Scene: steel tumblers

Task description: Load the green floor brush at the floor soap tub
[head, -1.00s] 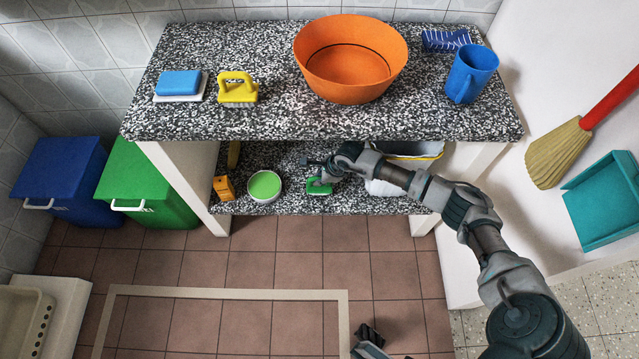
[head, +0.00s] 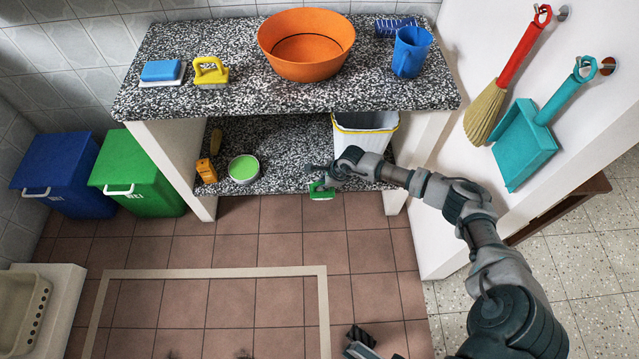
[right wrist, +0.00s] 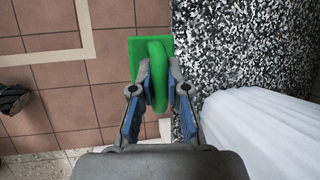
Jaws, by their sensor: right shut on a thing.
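The green floor brush (head: 320,191) is in my right gripper (head: 318,180), just in front of the lower shelf's front edge. In the right wrist view the fingers (right wrist: 160,85) are shut around the brush's loop handle, and its flat green block (right wrist: 137,57) is over the floor tiles. Its bristles are hidden. The floor soap tub (head: 244,169) is round and pale with green soap inside. It stands on the lower shelf, left of the brush and apart from it. A dark part at the bottom edge seems to be my left gripper (head: 360,343); its jaws are unclear.
A white bin (head: 365,140) is on the shelf behind my right arm. The stone counter (head: 290,97) overhangs the lower shelf (head: 285,180). The tiled floor (head: 260,235) in front is clear.

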